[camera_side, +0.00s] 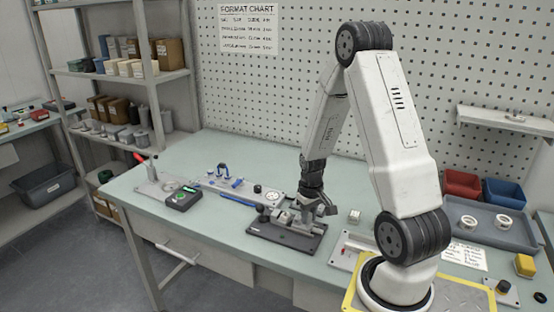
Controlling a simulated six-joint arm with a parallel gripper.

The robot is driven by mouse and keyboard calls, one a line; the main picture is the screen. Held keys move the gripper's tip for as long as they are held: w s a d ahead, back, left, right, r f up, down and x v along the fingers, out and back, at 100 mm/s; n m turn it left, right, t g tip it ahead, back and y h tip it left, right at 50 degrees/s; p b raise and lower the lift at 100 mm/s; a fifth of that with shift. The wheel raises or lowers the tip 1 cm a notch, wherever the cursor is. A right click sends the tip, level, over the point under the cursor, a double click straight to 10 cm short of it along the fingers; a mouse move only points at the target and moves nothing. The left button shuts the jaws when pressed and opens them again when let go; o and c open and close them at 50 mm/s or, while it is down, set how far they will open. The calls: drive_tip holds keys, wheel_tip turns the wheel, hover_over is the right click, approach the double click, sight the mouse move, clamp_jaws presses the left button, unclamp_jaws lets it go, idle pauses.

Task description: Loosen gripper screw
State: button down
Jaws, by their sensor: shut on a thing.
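My gripper (318,204) points down at the metal fixture on a dark base plate (284,235) in the middle of the table. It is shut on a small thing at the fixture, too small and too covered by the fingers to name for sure. The gripper screw cannot be made out apart from the fingers and the grey metal blocks (290,219) around them. The black wrist above hides part of the fixture's back side.
Left of the fixture are a light plate with a round disc, blue parts (238,183), a dark box with a green display (183,199) and a red-handled clamp (146,165). A small pale block (354,216) stands right. A grey tray (500,225) holds white rings. The table's front left is clear.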

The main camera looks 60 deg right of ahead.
drive_tip(key=shift+n, duration=0.4)
drive_tip(key=shift+c, duration=2.3)
unclamp_jaws()
drive_tip(key=shift+r, duration=0.2)
drive_tip(key=shift+r, duration=3.75)
drive_tip(key=w+a+r+n+t, duration=0.1)
drive_tip(key=a+n, duration=0.1)
drive_tip(key=a, duration=1)
drive_tip(key=w+a+r+n+t, duration=0.1)
drive_tip(key=w+a+n, duration=0.1)
drive_tip(key=a, duration=1)
drive_tip(key=shift+n+t, duration=0.3)
drive_tip(key=shift+n, duration=0.2)
